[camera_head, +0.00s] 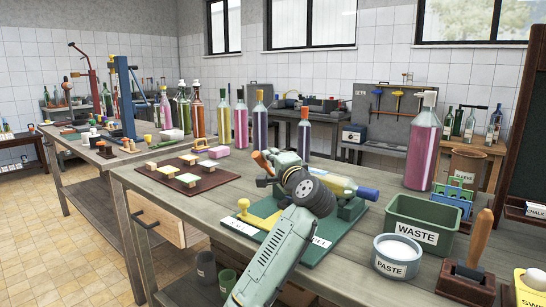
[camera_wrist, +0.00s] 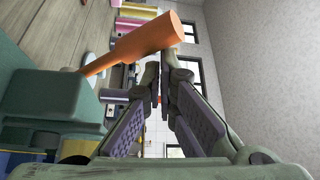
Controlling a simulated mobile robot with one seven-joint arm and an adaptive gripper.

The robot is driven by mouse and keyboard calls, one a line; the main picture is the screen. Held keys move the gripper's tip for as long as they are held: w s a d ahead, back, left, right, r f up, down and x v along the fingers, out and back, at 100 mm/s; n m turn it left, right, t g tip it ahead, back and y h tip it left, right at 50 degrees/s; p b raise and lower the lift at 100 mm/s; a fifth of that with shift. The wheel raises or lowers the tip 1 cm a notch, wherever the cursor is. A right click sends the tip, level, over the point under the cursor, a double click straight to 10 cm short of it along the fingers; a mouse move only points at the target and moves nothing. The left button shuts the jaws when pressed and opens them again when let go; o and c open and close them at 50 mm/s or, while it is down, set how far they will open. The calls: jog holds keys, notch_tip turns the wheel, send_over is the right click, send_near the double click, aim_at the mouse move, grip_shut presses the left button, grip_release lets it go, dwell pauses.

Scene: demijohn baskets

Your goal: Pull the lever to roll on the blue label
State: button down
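The labelling stand (camera_head: 318,243) has a green base on the near bench. A bottle (camera_head: 335,184) with a yellowish body and blue end lies on it, partly hidden by my arm. The lever's orange handle (camera_head: 261,160) shows just beyond my gripper (camera_head: 272,172). In the wrist view the orange handle (camera_wrist: 140,45) slants up beside my fingers (camera_wrist: 164,88), on their left. It is not between them. The fingers look open with a narrow gap and nothing held. Contact between handle and fingers cannot be told. I cannot make out a blue label on the bottle.
A brown board (camera_head: 212,181) with small label blocks lies left of the stand. A green WASTE bin (camera_head: 421,222), a PASTE pot (camera_head: 397,257) and a brush holder (camera_head: 466,281) stand to the right. A tall pink bottle (camera_head: 422,150) stands behind the bin.

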jog(key=shift+s+f, duration=0.1)
jog(key=shift+s, duration=0.05)
dwell(0.4)
jog(key=r+v, duration=0.1)
jog(key=v, duration=1)
jog(key=shift+s+f, duration=0.45)
jog(key=shift+d, duration=0.1)
